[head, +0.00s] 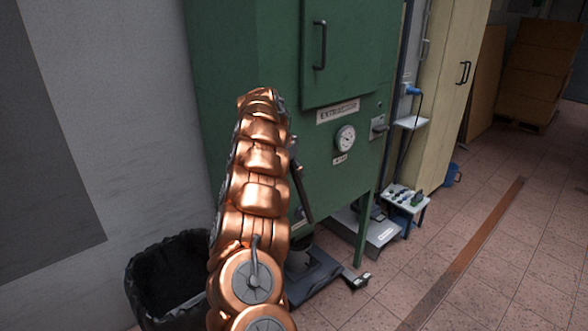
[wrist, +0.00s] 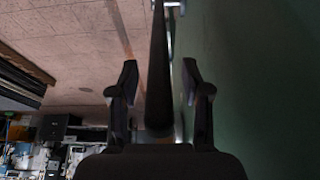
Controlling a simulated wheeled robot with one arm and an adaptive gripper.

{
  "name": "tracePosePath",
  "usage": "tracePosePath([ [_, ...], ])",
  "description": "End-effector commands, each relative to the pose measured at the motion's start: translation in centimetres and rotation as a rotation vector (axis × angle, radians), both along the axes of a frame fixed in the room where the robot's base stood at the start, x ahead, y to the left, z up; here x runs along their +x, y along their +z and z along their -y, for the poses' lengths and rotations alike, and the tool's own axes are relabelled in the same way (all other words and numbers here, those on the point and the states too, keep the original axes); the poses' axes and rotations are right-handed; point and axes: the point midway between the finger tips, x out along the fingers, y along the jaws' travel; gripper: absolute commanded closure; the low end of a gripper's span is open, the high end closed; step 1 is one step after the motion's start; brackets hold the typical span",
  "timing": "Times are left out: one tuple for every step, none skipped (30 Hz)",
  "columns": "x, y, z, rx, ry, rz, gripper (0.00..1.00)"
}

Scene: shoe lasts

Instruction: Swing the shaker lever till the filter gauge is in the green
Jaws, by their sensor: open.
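The green extractor cabinet (head: 235,60) stands ahead, with a round white filter gauge (head: 346,137) on its front. The gauge's needle is too small to read. The shaker lever (head: 303,195) shows as a dark bar just right of my copper arm, slanting down the cabinet front. My arm hides its surroundings and most of my gripper in the head view. In the wrist view my gripper (wrist: 158,78) is open, with one finger on each side of the dark lever bar (wrist: 158,50). Gaps show between the bar and both fingers.
A black-lined bin (head: 165,280) stands left of my arm. A small table with a control box (head: 404,198) and a grey floor unit (head: 375,233) stand right of the cabinet. A beige cupboard (head: 447,85) is behind. The tiled floor at right is mostly clear.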

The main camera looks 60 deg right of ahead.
Motion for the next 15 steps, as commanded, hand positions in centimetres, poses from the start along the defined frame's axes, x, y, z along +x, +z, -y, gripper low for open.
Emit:
tracePosePath([
  [-0.02,-0.07,0.03,0.0,0.0,0.0,0.52],
  [-0.02,-0.11,0.03,0.0,0.0,0.0,0.52],
  [-0.02,-0.11,0.03,0.0,0.0,0.0,0.52],
  [-0.02,-0.11,0.03,0.0,0.0,0.0,0.52],
  [-0.02,-0.11,0.02,0.0,0.0,0.0,0.52],
  [-0.01,-0.1,0.01,0.0,0.0,0.0,0.52],
  [-0.01,-0.1,0.01,0.0,0.0,0.0,0.54],
  [-0.01,-0.1,0.01,0.001,0.0,0.0,0.57],
  [-0.01,-0.11,0.0,0.001,0.0,0.0,0.61],
  [-0.02,-0.11,0.0,0.001,0.0,-0.001,0.65],
  [-0.01,-0.1,0.0,0.001,0.0,-0.001,0.68],
  [-0.02,-0.11,-0.01,0.001,0.001,-0.001,0.72],
  [-0.01,-0.11,-0.01,0.001,0.001,-0.001,0.75],
  [-0.02,-0.1,-0.02,0.001,0.0,-0.001,0.78],
  [-0.01,-0.12,-0.02,0.001,0.001,-0.001,0.82],
])
